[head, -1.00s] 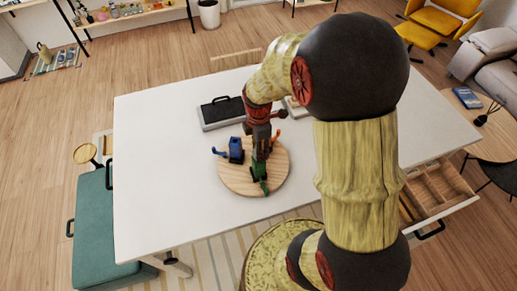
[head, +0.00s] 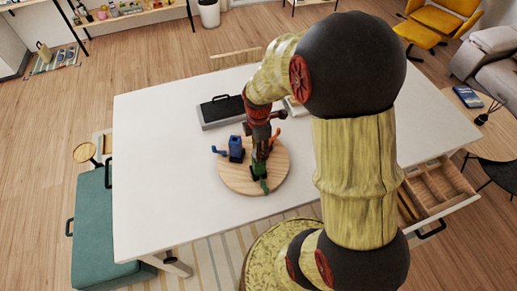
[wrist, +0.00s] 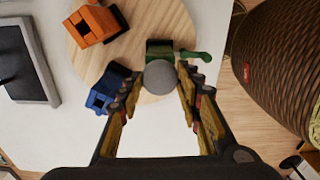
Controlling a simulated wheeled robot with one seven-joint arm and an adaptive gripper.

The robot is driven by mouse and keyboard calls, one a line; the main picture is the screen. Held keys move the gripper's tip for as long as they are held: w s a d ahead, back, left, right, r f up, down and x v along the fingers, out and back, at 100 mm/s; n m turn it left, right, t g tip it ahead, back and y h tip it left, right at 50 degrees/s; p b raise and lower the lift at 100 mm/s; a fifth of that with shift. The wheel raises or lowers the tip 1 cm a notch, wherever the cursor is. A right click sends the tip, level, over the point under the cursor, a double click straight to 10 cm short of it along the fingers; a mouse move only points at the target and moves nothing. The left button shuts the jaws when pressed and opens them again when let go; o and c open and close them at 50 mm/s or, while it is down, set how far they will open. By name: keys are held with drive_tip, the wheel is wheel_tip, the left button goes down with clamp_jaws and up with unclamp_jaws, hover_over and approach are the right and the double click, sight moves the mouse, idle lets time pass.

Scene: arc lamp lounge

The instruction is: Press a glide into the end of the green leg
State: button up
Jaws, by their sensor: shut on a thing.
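A round wooden board (head: 230,180) lies on the white table and bears blue, orange and green pieces. The green leg (head: 262,183) is at the board's front, partly hidden by my gripper (head: 260,164). In the wrist view, the green leg (wrist: 196,55) is just beyond my fingertips. My gripper (wrist: 160,82) is shut on a grey round glide (wrist: 160,76), between the fingertips. The glide overlaps the green leg's block in this view; whether they touch I cannot tell.
A blue piece (head: 236,149) and an orange piece (wrist: 97,24) stand on the board near my gripper. A dark-topped grey case (head: 222,111) is behind. An open wooden drawer (head: 440,186) juts out at the right. The table's left part (head: 160,190) is clear.

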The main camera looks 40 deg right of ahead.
drive_tip(key=shift+f+b, duration=0.6)
drive_tip(key=shift+f, duration=0.4)
drive_tip(key=o, duration=0.9)
drive_tip(key=shift+o, duration=0.3)
drive_tip(key=shift+r, duration=0.1)
wheel_tip(320, 180, up, 12)
